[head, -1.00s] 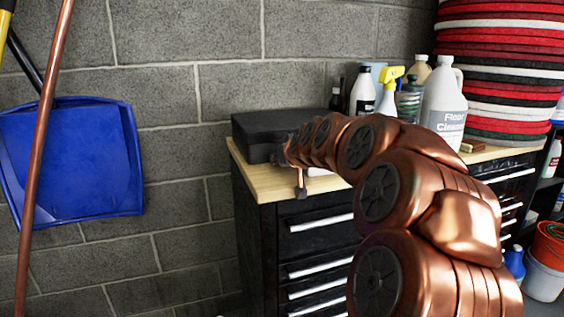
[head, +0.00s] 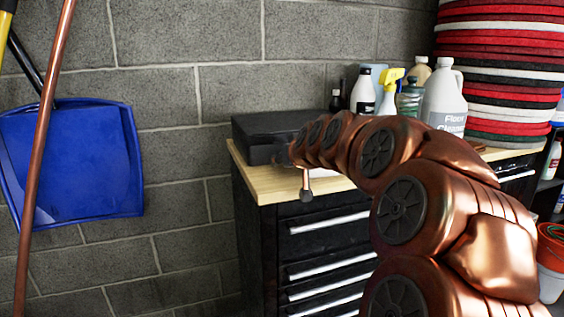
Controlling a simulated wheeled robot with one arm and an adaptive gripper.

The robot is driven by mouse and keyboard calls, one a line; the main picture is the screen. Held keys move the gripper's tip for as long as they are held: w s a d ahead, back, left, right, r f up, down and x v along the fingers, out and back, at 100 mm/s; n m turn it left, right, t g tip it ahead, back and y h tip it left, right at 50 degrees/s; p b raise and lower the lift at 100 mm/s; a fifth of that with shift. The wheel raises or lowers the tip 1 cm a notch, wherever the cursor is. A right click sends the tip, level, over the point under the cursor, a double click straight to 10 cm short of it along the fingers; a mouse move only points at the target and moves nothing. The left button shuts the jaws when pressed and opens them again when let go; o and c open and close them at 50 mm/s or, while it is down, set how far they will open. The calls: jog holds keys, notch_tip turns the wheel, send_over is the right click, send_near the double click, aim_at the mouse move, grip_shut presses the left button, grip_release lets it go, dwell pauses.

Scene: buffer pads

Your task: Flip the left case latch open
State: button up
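A black case (head: 262,135) lies flat on the left end of the wooden worktop, against the block wall. Its lid looks closed. My copper-coloured arm reaches in from the lower right, and its end is at the front right of the case. My gripper (head: 290,155) is small, dark and mostly hidden by the arm's last links. I cannot tell whether it touches the case or whether its fingers are open. The case's latches cannot be made out in this view.
The wooden worktop (head: 268,186) tops a black drawer cabinet (head: 312,240). Bottles, including a white floor cleaner jug (head: 444,100), stand behind my arm. Red, black and white pads (head: 500,70) are stacked at right. A blue dustpan (head: 70,160) hangs at left.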

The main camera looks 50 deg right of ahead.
jog(key=v, duration=0.8)
jog(key=shift+s+a+r, duration=0.1)
jog(key=shift+s+a, duration=0.05)
jog(key=shift+s, duration=0.05)
dwell(0.4)
